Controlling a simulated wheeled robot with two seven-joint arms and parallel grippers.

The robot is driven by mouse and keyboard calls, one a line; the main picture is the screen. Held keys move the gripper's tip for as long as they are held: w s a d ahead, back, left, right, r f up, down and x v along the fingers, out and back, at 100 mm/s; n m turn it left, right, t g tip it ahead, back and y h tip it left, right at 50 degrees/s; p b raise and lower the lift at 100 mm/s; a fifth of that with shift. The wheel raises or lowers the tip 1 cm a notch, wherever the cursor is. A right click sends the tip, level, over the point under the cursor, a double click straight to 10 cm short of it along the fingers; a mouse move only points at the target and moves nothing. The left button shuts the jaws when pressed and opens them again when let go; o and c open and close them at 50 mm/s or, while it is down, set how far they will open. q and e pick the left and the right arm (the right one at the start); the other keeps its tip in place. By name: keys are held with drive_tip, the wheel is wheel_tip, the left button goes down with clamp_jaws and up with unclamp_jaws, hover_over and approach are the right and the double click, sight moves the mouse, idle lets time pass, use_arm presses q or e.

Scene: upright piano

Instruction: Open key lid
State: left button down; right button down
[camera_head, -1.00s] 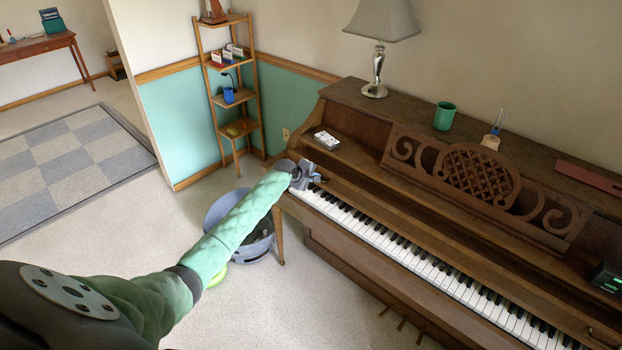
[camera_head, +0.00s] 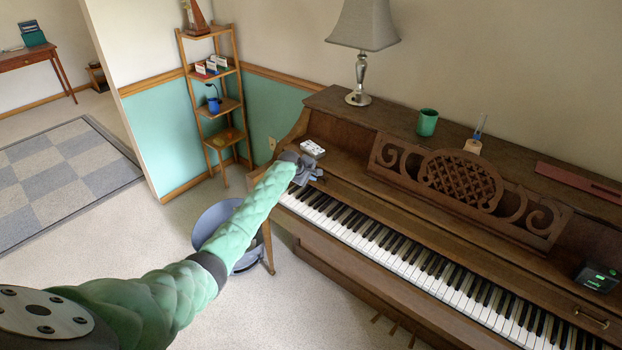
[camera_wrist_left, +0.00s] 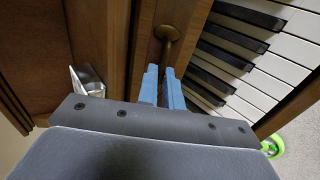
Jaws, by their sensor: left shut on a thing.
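The wooden key lid (camera_head: 440,245) is a long brown board above the keys, and the black and white keys (camera_head: 400,248) are exposed along its front. A metal handle (camera_head: 592,318) sits near its right end. My left gripper (camera_head: 312,176) is at the left end of the lid, above the keys. In the left wrist view, its blue fingertips (camera_wrist_left: 162,84) are shut at a brass handle (camera_wrist_left: 167,36) on the lid's wooden edge. The fingers hide part of the contact. My right gripper is not in view.
On the piano stand a lamp (camera_head: 360,50), a green cup (camera_head: 427,122), a small white item (camera_head: 312,149) and a dark device (camera_head: 596,277). A grey bin (camera_head: 212,222) stands left of the piano, near a narrow shelf (camera_head: 213,95).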

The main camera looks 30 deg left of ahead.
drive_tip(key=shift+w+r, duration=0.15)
use_arm(q)
drive_tip(key=c, duration=1.6)
unclamp_jaws()
